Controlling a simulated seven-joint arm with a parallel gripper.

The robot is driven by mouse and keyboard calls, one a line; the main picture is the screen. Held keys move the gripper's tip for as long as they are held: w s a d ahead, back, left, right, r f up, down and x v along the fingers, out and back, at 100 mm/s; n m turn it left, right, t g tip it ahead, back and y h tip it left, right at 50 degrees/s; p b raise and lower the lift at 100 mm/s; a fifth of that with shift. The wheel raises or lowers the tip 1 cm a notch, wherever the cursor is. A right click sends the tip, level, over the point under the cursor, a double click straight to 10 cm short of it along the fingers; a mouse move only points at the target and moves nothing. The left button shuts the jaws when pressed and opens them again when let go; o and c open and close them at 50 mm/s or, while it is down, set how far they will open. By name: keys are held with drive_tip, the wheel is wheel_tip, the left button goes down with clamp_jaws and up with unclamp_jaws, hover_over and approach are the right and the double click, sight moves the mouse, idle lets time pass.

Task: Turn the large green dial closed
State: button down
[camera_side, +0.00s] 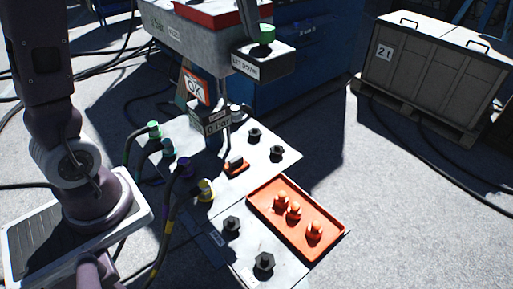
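A green, round, dial-like part (265,33) sits on top of a grey box (264,60) with a white label, in the upper middle of the side view. The label is seen upside down and is too small to read surely. I cannot tell from this view how far the dial is turned. A dark upright part stands just left of the dial, and I cannot tell what it is. My arm rises at the left and leaves the picture at the top. My gripper cannot be made out.
A grey panel (285,159) carries black knobs, coloured cable plugs (205,187) and a small display (216,128). An orange tray (266,204) holds three orange fittings (294,211). A grey crate (430,75) stands on a pallet at upper right. Black cables cross the floor.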

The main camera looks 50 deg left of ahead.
drive_tip(key=shift+w+d, duration=0.15)
drive_tip(key=shift+d, duration=0.15)
drive_tip(key=shift+s+d, duration=0.15)
drive_tip(key=shift+s, duration=0.2)
drive_tip(key=w+v, duration=0.1)
drive_tip(key=v, duration=0.5)
drive_tip(key=shift+w, duration=0.2)
drive_tip(key=shift+r, duration=0.15)
